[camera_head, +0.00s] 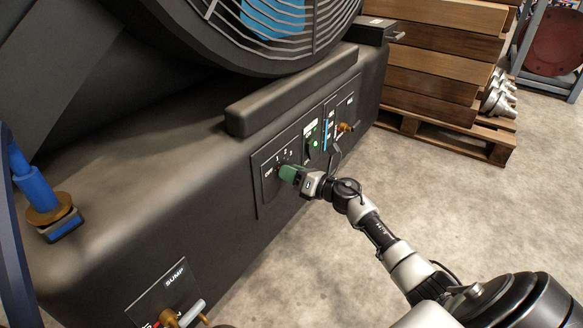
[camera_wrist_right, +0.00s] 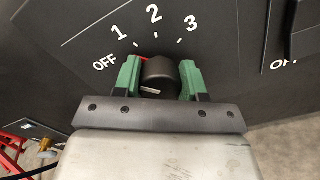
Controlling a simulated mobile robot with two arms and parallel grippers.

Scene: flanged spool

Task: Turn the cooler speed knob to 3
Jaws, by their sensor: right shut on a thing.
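The speed knob (camera_wrist_right: 159,74) is a round black knob on the dark dial panel (camera_wrist_right: 215,45). In the right wrist view the white marks OFF, 1, 2 and 3 run in an arc above it. A red bit shows at its upper-left edge, roughly toward between 1 and 2. A pale line shows on its near side. My right gripper (camera_head: 289,173) has green fingers, one on each side of the knob, and is shut on it. In the head view the fingers mostly hide the knob. My left gripper is not in view.
A switch panel (camera_head: 312,136) and a brass valve (camera_head: 345,128) sit right of the dial. A SUMP panel (camera_head: 160,292) with a valve is lower left. The fan grille (camera_head: 290,30) is above. Stacked wood (camera_head: 440,70) stands on a pallet behind.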

